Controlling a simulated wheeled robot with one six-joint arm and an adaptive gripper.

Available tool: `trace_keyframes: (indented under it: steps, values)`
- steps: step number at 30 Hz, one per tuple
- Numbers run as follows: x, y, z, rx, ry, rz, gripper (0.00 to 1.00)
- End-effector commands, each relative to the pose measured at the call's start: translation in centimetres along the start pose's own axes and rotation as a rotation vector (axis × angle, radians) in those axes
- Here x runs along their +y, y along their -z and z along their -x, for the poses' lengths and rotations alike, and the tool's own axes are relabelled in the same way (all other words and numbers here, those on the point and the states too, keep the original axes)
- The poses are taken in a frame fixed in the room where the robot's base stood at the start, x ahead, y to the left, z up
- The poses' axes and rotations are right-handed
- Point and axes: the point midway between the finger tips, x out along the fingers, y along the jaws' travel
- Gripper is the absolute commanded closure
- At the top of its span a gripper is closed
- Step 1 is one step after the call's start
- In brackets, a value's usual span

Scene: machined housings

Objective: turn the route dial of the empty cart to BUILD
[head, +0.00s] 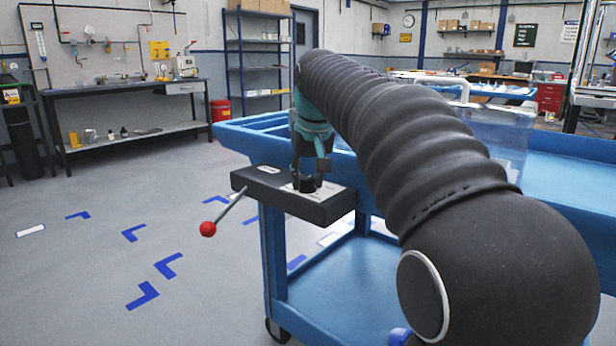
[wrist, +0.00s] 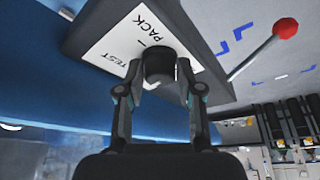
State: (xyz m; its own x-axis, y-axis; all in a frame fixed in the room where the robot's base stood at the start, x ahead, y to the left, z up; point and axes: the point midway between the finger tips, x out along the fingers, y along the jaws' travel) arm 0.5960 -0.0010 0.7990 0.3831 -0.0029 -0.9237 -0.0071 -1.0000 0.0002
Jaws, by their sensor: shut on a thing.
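The blue cart (head: 275,255) stands in front of me. A dark box (head: 258,181) sits at its near left corner, with a white label plate on top. In the wrist view the label plate (wrist: 112,47) shows the words TEST and PACK; BUILD cannot be read. The black route dial (wrist: 158,62) stands on this plate, and its pointer direction cannot be made out. My gripper (head: 308,178) comes down from above, its two fingers shut on the dial from opposite sides. In the wrist view the gripper (wrist: 160,76) hides part of the plate.
A lever with a red ball (head: 208,229) sticks out from the box toward the lower left. A clear bin (head: 497,135) stands on the cart behind my arm. The floor left of the cart is open, with blue tape marks. A workbench (head: 125,88) stands at the back left.

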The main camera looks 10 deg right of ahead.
Motion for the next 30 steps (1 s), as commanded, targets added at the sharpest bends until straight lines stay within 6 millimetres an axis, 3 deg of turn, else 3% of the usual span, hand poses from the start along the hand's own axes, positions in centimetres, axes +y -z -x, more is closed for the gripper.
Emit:
trace_keyframes:
  steps: [15,27,28,30]
  values:
    - [0.21,0.07,0.08,-0.003,0.132,0.316,0.99]
    - [0.15,0.02,-0.08,-0.001,0.144,0.346,0.99]
    - [0.15,0.02,-0.08,-0.001,0.144,0.346,0.61]
    - [0.15,0.02,-0.08,-0.001,0.144,0.346,0.44]
